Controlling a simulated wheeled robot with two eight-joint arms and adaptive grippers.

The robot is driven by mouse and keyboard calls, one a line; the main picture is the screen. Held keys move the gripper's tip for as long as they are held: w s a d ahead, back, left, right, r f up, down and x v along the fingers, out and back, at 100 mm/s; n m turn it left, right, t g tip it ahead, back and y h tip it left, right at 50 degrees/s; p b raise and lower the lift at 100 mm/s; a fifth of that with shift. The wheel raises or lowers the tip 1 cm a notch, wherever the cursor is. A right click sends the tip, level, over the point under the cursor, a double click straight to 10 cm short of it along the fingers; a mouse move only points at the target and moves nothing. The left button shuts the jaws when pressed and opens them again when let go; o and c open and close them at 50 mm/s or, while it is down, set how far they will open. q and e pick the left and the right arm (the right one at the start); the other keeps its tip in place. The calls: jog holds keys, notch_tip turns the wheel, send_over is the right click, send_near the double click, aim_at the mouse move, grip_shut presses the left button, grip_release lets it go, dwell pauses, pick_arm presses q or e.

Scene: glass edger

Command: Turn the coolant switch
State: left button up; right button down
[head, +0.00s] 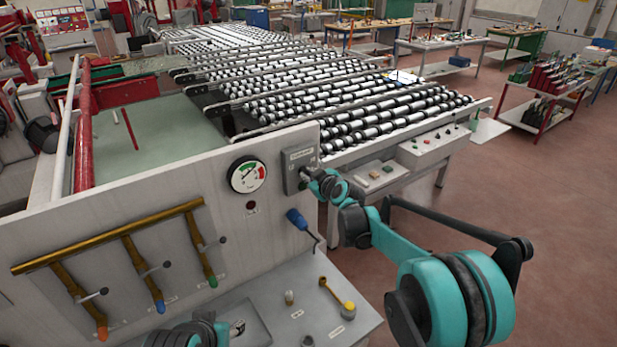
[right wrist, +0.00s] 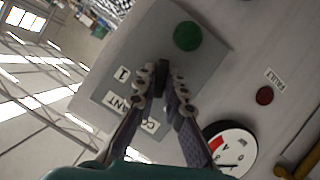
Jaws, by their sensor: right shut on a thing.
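The coolant switch is a dark knob (right wrist: 161,69) on a grey box (head: 297,158) on the upright panel, right of the gauge. In the right wrist view the box (right wrist: 120,82) shows a green round light (right wrist: 187,36), a "1" mark and a partly covered coolant label. My right gripper (head: 309,175) is at the box front. In the right wrist view its fingertips (right wrist: 161,80) are shut on the knob from both sides. The fingers hide part of the knob and label. Part of my left arm shows at the bottom of the head view; its fingers are not seen.
A blue-handled tool (head: 298,218) hangs below. Brass pipes with levers (head: 130,247) are further left. A roller conveyor (head: 330,95) stands behind the panel.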

jog(key=m+g+y+b, duration=0.1)
jog(key=m, duration=0.2)
jog(key=m+g+y+b, duration=0.1)
jog(key=m+y, duration=0.1)
jog(key=m+g+y+b, duration=0.1)
jog(key=m+y+b, duration=0.1)
jog(key=m, duration=0.1)
jog(key=shift+w+d+m, duration=0.2)
jog(key=shift+d+m, duration=0.1)
dwell(0.3)
dwell(0.3)
jog(key=c, duration=1.6)
grip_release()
jog(key=shift+s+d, duration=0.1)
jog(key=v, duration=1.2)
